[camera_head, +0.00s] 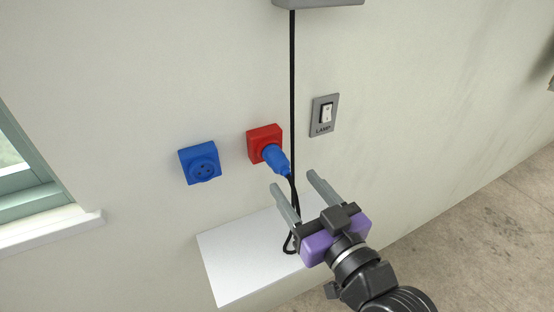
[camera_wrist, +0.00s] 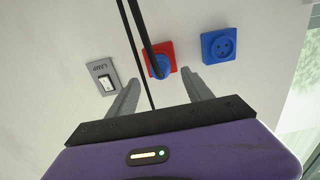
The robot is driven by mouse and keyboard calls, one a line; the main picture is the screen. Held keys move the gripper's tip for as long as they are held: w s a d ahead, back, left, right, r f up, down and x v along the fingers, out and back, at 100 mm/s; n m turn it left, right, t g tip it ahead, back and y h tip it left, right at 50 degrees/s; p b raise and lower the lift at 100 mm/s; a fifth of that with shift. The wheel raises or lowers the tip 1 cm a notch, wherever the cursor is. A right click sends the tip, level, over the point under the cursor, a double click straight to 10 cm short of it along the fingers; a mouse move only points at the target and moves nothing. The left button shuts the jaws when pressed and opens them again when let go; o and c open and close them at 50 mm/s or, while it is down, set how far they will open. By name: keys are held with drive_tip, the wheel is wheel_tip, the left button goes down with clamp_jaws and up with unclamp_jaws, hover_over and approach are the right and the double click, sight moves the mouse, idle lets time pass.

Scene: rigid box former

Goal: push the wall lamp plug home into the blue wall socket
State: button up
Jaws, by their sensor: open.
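The blue plug (camera_head: 276,158) sits at the red wall socket (camera_head: 257,136), its body sticking out toward the lower right; I cannot tell how deep it is seated. A black cord runs from its rear end. The blue wall socket (camera_head: 200,163) is empty, to the left of the red one, with its round face and holes showing. My gripper (camera_head: 293,181) is open and empty, its two grey fingers pointing at the wall, just right of and below the plug. In the wrist view the plug (camera_wrist: 160,68) shows between and beyond the fingers, partly behind the cord; the blue socket (camera_wrist: 218,44) is to its right.
A grey LAMP switch (camera_head: 325,114) is on the wall to the right. A white shelf (camera_head: 232,264) juts out below the sockets. The black cord (camera_head: 292,80) hangs down from a grey fixture (camera_head: 318,2) and loops near my gripper. A window sill (camera_head: 50,232) is at the left.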

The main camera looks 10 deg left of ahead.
sight(278, 162)
drive_tip(key=shift+x, duration=4.2)
drive_tip(key=shift+c, duration=0.5)
clamp_jaws()
drive_tip(key=shift+s, duration=0.1)
drive_tip(key=shift+v, duration=2.95)
drive_tip(key=shift+s, duration=0.1)
